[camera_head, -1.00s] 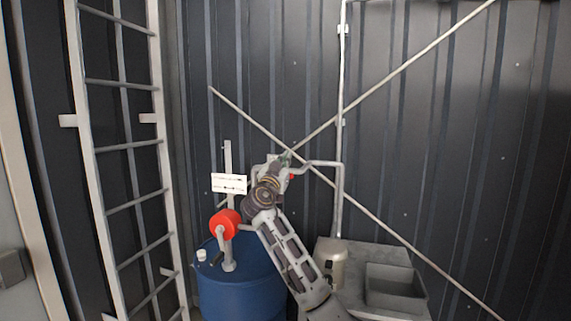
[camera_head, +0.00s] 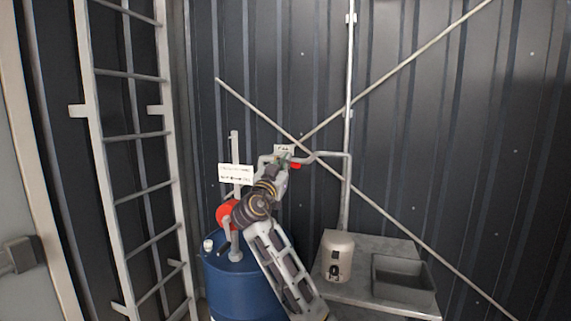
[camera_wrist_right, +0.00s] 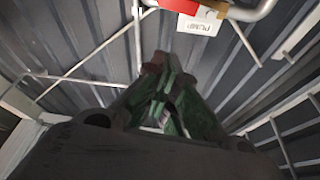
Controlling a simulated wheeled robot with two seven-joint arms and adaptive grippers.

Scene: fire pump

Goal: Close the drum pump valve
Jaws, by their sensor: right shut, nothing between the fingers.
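The valve's small red handle (camera_head: 295,165) sits on a grey pipe (camera_head: 330,154) against the wall, above and right of the blue drum (camera_head: 246,285). A white label plate (camera_head: 283,149) is just above it. My right gripper (camera_head: 279,165) is shut and empty, just left of the red handle; contact cannot be told in the head view. In the right wrist view, the shut fingers (camera_wrist_right: 163,60) are apart from the red handle (camera_wrist_right: 181,5) and the plate reading "PUMP" (camera_wrist_right: 198,23), both at the top edge. My left gripper is not in view.
A red-wheeled hand pump (camera_head: 226,213) stands on the drum, partly behind my right arm, with a white sign (camera_head: 235,174) above. A ladder (camera_head: 133,135) is at left. A metal sink counter (camera_head: 403,279) with a beige canister (camera_head: 338,256) is at right.

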